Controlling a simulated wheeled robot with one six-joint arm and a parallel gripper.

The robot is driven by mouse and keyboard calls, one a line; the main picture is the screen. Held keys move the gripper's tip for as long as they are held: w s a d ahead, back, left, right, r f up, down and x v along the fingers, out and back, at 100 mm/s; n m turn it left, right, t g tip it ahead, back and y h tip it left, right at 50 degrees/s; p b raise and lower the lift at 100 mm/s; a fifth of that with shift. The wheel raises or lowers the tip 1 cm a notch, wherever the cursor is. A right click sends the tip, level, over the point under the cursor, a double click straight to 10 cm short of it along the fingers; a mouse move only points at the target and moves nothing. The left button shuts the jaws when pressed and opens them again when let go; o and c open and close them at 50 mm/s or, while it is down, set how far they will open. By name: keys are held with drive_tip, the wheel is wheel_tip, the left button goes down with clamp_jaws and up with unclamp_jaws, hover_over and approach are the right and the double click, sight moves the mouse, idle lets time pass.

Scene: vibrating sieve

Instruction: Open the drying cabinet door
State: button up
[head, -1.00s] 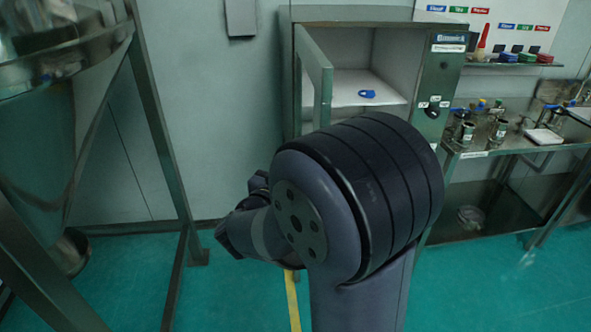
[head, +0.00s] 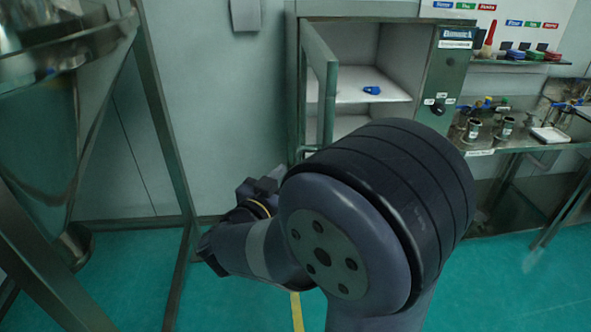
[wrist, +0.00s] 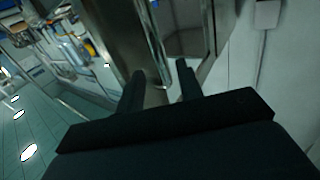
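The drying cabinet (head: 455,65) stands at the back centre in the head view. Its door (head: 320,75) is hinged on the left and stands swung open, seen nearly edge-on. A blue item (head: 371,90) lies on the white shelf inside. Metal cabinet parts (wrist: 120,38) appear beyond the fingertips; I cannot tell whether the fingers touch the door. In the head view my arm hides the cabinet's lower part and much of my gripper.
A large metal sieve frame (head: 160,120) stands on the left. A steel bench (head: 510,146) with several containers and a white tray (head: 549,135) is on the right. Green floor (head: 500,275) is clear in front, with a yellow line (head: 296,312).

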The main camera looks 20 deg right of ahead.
drive_tip(key=shift+v, duration=2.8)
drive_tip(key=x, duration=1)
drive_tip(key=shift+w+d+p, duration=0.2)
drive_tip(key=shift+d+p, duration=0.15)
drive_tip(key=shift+p, duration=0.05)
drive_tip(key=shift+a, duration=0.1)
